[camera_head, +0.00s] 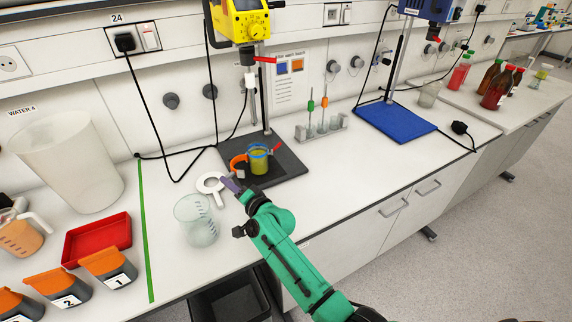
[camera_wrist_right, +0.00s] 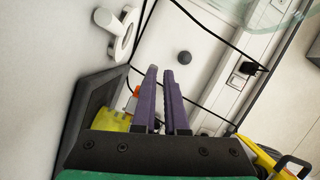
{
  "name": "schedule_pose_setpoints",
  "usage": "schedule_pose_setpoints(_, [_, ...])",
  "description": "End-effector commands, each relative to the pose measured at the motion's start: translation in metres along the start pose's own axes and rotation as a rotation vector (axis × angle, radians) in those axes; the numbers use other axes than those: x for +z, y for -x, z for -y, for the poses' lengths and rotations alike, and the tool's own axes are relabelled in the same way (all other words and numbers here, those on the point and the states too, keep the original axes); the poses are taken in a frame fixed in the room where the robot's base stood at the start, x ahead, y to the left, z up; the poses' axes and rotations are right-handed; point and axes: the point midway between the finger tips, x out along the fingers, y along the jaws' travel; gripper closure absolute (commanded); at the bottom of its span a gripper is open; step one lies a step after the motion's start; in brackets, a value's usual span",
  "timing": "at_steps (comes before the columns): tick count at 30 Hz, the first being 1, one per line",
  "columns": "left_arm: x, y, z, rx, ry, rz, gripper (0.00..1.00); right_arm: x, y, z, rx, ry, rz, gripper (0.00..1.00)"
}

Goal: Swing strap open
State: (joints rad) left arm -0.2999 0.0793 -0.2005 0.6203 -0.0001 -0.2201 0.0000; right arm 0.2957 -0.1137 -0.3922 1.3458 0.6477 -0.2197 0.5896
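A beaker of yellow-green liquid (camera_head: 258,162) stands on a dark stand base (camera_head: 285,167) under a yellow stirrer. A blue band circles its upper part. An orange curved piece (camera_head: 237,165), which may be the strap, sticks out at its left, and a red piece (camera_head: 276,148) at its right. My right gripper (camera_head: 231,184) is just in front of and left of the beaker, apart from the orange piece. In the right wrist view its purple fingers (camera_wrist_right: 160,72) are apart with a narrow gap and nothing between them. My left gripper is not in view.
A white ring with a handle (camera_head: 218,196) lies beside my right gripper. An empty glass beaker (camera_head: 196,222) stands left of it. The yellow stirrer (camera_head: 240,20) and its rod hang above the base. A rack with stirrers (camera_head: 321,128) stands right. The front bench right of my arm is clear.

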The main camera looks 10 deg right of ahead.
Motion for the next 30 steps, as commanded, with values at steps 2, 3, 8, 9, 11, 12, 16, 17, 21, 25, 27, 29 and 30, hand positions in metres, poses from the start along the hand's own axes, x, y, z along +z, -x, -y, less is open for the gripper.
schedule_pose_setpoints(2, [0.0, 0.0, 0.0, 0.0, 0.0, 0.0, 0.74, 0.003, 0.002, 0.006, -0.012, -0.004, 0.005, 1.0])
schedule_pose_setpoints(3, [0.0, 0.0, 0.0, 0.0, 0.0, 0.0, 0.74, 0.003, 0.005, 0.006, -0.012, -0.005, 0.005, 1.0])
schedule_pose_setpoints(8, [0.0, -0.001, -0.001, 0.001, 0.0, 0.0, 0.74, 0.002, 0.033, 0.002, -0.008, -0.005, 0.002, 1.0])
schedule_pose_setpoints(9, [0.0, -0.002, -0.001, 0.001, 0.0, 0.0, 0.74, 0.002, 0.043, 0.001, -0.008, -0.004, 0.001, 1.0])
schedule_pose_setpoints(11, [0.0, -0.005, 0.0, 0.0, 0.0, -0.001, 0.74, 0.001, 0.059, 0.0, -0.006, -0.004, 0.0, 1.0])
schedule_pose_setpoints(12, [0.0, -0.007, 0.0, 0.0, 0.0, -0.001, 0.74, 0.001, 0.071, -0.002, -0.005, -0.004, 0.001, 1.0])
schedule_pose_setpoints(16, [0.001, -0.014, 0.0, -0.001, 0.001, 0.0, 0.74, 0.0, 0.109, -0.003, -0.004, -0.002, 0.0, 1.0])
schedule_pose_setpoints(17, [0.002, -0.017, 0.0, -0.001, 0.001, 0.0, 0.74, 0.0, 0.117, -0.004, -0.004, -0.002, -0.001, 1.0])
schedule_pose_setpoints(21, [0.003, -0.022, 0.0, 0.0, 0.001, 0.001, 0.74, -0.002, 0.145, -0.003, -0.005, -0.003, -0.002, 1.0])
schedule_pose_setpoints(25, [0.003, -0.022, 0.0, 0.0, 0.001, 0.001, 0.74, -0.003, 0.154, -0.001, -0.006, -0.003, -0.003, 1.0])
schedule_pose_setpoints(27, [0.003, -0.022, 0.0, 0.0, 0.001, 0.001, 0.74, -0.003, 0.155, 0.0, -0.007, -0.003, -0.003, 1.0])
schedule_pose_setpoints(29, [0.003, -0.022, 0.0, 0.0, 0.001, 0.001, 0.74, -0.003, 0.155, 0.001, -0.007, -0.003, -0.003, 1.0])
schedule_pose_setpoints(30, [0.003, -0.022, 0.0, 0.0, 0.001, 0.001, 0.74, -0.003, 0.155, 0.001, -0.007, -0.003, -0.003, 1.0])
